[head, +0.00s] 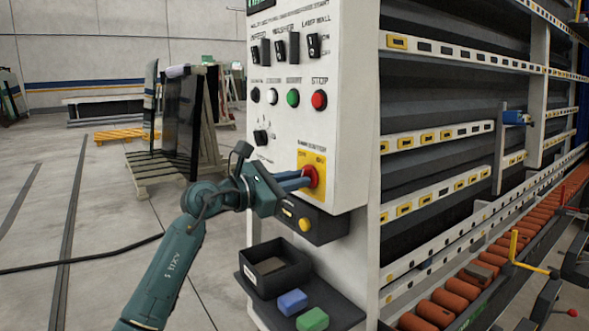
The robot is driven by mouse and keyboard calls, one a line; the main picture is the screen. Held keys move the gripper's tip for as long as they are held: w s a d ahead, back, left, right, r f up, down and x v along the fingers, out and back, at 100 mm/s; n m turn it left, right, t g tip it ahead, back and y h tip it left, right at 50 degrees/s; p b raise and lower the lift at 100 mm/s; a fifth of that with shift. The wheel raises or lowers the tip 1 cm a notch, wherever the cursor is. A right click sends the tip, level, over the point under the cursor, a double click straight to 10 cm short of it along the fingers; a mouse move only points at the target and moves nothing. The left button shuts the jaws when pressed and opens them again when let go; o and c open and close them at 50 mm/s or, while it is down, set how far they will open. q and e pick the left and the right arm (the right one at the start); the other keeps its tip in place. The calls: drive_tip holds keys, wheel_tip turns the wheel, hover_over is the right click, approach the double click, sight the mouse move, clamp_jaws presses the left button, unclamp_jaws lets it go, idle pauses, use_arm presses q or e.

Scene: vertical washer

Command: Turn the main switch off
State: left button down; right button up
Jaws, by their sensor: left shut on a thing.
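The main switch (312,177) is a red knob on a yellow square plate (319,160), low on the front of the white control panel (345,120). My left gripper (306,180) comes in from the left and its fingers are shut on the red knob. The fingers hide part of the knob, and I cannot tell its exact angle. My right gripper is not in view.
Above are black switches and a row of buttons, including a green one (292,97) and a red stop button (319,99). Rollers (480,270) lie right.

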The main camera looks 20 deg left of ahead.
use_arm(q)
drive_tip(key=n+p, duration=0.4)
drive_tip(key=p, duration=0.1)
drive_tip(key=shift+r+n, duration=0.25)
drive_tip(key=shift+n, duration=0.05)
drive_tip(key=n+p, duration=0.3)
drive_tip(key=p, duration=0.1)
drive_tip(key=n+p, duration=0.6)
drive_tip(key=p, duration=0.1)
drive_tip(key=shift+f+p, duration=0.3)
drive_tip(key=shift+p, duration=0.05)
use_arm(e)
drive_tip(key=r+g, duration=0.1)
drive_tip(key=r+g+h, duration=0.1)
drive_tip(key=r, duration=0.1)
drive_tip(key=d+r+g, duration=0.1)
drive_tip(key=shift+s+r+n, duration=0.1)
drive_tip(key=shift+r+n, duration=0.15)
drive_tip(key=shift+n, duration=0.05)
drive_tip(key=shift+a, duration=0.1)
use_arm(q)
drive_tip(key=c, duration=1.6)
unclamp_jaws()
drive_tip(key=shift+o, duration=0.6)
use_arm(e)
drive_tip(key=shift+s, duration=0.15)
